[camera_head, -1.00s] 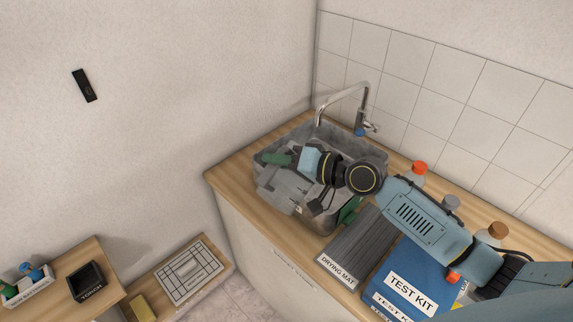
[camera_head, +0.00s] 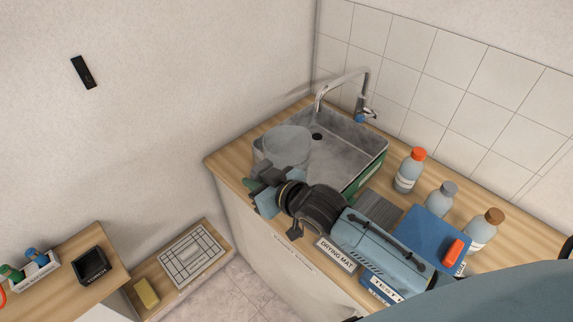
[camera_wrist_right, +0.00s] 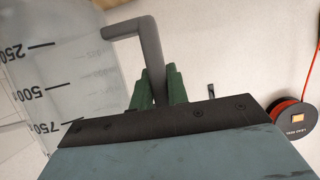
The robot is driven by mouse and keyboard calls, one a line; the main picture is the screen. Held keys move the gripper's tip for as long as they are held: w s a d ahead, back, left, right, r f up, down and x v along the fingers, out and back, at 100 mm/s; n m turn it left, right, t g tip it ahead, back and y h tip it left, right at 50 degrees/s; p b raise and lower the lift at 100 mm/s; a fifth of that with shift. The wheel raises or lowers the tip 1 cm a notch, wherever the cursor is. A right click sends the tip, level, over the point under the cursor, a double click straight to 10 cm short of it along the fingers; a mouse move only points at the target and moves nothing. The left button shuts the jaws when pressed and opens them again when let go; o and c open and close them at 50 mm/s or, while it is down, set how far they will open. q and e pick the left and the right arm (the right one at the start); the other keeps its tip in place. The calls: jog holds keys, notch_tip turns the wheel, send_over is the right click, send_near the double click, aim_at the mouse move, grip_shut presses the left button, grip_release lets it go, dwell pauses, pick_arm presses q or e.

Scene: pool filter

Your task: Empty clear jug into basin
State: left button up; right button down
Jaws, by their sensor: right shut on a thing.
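The clear jug (camera_head: 287,148) is at the left end of the grey basin (camera_head: 345,150) in the head view, its round outline over the basin's left side. My right gripper (camera_head: 260,182) is at the counter's front left, beside the jug. In the right wrist view, its green fingers (camera_wrist_right: 158,88) are shut on the jug's grey handle (camera_wrist_right: 145,45). The jug wall (camera_wrist_right: 55,80) there shows the marks 250, 500 and 750. I cannot tell whether liquid is in it. My left gripper is not in view.
A chrome tap (camera_head: 345,82) stands behind the basin. Right of it are the drying mat (camera_head: 378,208), a blue test kit (camera_head: 425,235) and bottles with red (camera_head: 410,170), grey (camera_head: 440,198) and brown (camera_head: 484,230) caps. A red reel (camera_wrist_right: 293,118) shows in the wrist view.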

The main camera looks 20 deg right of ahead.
jog(key=shift+f, duration=0.4)
jog(key=shift+a+r, duration=0.15)
jog(key=shift+r, duration=0.1)
jog(key=s+a+r+p, duration=0.1)
jog(key=s+a+r, duration=0.1)
jog(key=a, duration=0.3)
jog(key=shift+s+a+r, duration=0.15)
jog(key=shift+r, duration=0.7)
